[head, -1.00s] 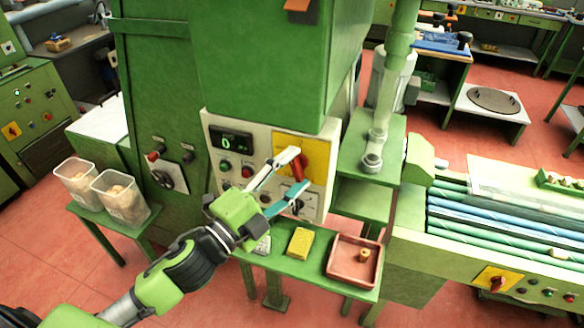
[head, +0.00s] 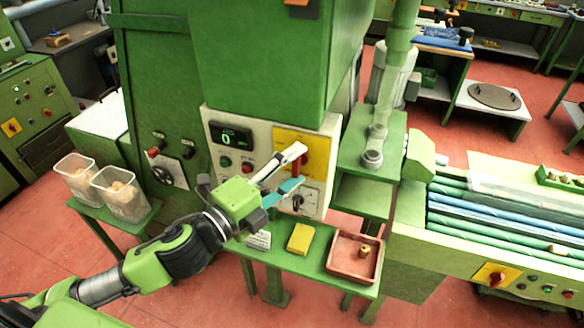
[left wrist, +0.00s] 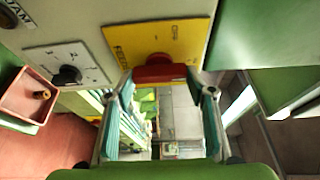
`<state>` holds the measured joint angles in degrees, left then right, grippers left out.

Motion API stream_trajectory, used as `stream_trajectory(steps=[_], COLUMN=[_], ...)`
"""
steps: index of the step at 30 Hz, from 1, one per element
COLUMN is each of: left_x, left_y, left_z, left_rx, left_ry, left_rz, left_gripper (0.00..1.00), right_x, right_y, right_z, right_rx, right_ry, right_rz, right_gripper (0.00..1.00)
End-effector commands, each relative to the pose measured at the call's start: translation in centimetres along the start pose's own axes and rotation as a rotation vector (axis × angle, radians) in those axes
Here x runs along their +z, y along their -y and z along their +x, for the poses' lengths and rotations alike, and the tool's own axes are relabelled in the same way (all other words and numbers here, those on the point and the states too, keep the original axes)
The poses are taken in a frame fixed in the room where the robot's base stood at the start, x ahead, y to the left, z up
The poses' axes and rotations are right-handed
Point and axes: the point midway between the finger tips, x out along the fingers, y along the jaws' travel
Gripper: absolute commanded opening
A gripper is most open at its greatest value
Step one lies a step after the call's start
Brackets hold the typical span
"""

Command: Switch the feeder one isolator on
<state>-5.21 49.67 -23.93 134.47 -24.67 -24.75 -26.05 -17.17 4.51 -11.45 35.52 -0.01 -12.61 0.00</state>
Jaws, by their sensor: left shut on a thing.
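The isolator is a yellow plate (head: 318,146) with a red rotary handle (head: 298,158) on the cream control panel. In the left wrist view the yellow plate (left wrist: 146,36) bears printed lettering, partly legible. The red handle (left wrist: 160,73) spans between my fingertips there. My left gripper (head: 294,168) is shut on the handle, one finger on either side; it also shows in the left wrist view (left wrist: 163,86). The handle is partly hidden by the fingers in the head view and looks roughly upright there. My right gripper is in neither view.
Below the panel, a green shelf holds a yellow block (head: 300,239) and a red tray (head: 340,270) with a small cork-coloured piece. A black selector knob (left wrist: 67,75) sits beside the isolator. Two clear bins (head: 122,205) stand at left. A green cabinet overhangs the panel.

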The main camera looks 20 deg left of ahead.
Motion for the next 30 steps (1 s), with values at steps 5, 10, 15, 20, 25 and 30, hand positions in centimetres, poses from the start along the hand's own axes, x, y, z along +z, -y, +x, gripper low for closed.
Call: stream_trajectory(steps=[5,10,15,20,25,30], left_x=[0.3,0.2,0.1,0.1,0.1,0.2], left_y=[0.4,0.2,0.1,0.0,-0.1,-0.1], left_z=[0.1,0.1,0.0,-0.7,-2.5,-4.3], left_rx=[-0.008,-0.005,-0.003,0.0,0.002,0.001], left_ry=[0.006,0.004,0.002,0.002,0.002,0.003], left_rz=[0.01,0.007,0.004,0.003,0.003,0.001], left_gripper=[0.67,0.67,0.67,0.67,0.67,0.67], right_x=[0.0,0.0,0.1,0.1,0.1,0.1], right_y=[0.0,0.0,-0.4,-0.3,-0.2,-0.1], right_z=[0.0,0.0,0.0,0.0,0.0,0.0], right_rx=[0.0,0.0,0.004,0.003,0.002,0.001], right_ry=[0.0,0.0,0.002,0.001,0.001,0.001], right_rz=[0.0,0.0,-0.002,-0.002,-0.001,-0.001], right_gripper=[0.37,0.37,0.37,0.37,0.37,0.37])
